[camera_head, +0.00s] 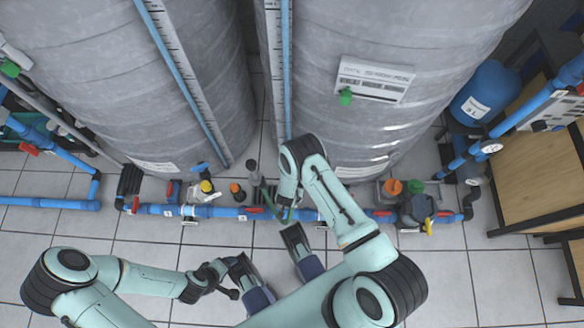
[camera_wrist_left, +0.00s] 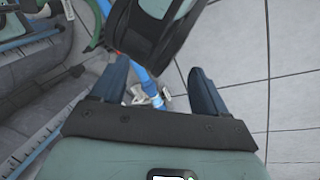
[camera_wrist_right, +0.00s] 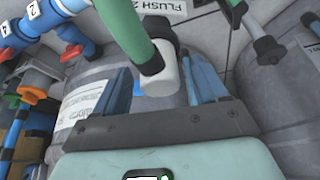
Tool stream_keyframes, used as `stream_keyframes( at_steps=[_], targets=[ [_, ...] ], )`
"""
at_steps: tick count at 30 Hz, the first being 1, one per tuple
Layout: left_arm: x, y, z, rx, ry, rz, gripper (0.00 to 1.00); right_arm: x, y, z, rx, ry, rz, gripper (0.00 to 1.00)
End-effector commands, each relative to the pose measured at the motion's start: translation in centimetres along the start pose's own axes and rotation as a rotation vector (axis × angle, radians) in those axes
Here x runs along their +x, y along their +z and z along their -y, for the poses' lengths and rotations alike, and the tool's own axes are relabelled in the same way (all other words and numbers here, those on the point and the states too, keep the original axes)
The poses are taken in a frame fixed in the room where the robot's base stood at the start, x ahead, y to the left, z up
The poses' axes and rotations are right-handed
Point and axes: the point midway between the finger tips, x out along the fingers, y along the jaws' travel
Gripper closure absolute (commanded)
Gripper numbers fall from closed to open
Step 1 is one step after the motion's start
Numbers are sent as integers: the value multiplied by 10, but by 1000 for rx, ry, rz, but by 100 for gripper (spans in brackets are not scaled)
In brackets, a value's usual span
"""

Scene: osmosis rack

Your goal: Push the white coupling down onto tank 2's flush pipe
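The white coupling (camera_wrist_right: 160,82) is a short pale sleeve in the right wrist view. A green hose (camera_wrist_right: 133,30) crosses in front of it and a dark pipe piece (camera_wrist_right: 160,27) adjoins it. A label reading "FLUSH 2" (camera_wrist_right: 165,8) is behind. My right gripper (camera_wrist_right: 165,72) is open, with a finger on either side of the coupling and narrow gaps visible. I cannot tell how far the coupling sits on the flush pipe. In the head view my right wrist hides this spot. My left gripper (camera_wrist_left: 158,72) is open and empty, over the floor; its spread fingers also show in the head view (camera_head: 271,248).
Two large grey tanks (camera_head: 405,35) stand behind a blue floor pipe (camera_head: 225,212) with valves. A blue vessel (camera_head: 487,90) and a wooden-panelled bench (camera_head: 525,140) stand at the right. Tiled floor in front is mostly clear. My arms are close together at the centre.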

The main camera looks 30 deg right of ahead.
Motion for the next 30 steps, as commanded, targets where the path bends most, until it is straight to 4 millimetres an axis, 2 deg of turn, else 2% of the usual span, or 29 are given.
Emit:
stream_keyframes(
  at_steps=[1, 7, 10, 12, 13, 21, 27, 30],
  targets=[
    [2, 8, 3, -2, -5, 22, 29, 1, 0, 0, 0, 0, 0, 27],
    [2, 7, 3, -2, -6, 18, 29, 1, 0, 0, 0, 0, 1, 27],
    [2, 0, 4, -4, -8, -2, 29, 1, 0, 0, 0, 0, 1, 27],
    [3, -12, 6, -8, -11, -35, 29, 1, 0, 0, 0, 0, 1, 27],
    [-2, -12, 4, -8, -10, -38, 29, -9, 0, 1, -1, -1, 1, 27],
    [-30, 26, -8, 4, 1, 70, 29, -79, -2, 1, -1, -3, -1, 27],
    [-42, 44, -12, 9, 4, 124, 29, -116, -1, 1, -1, -2, 0, 27],
    [-45, 48, -13, 10, 5, 137, 29, -126, 0, 0, -1, -1, 0, 27]
  ],
)
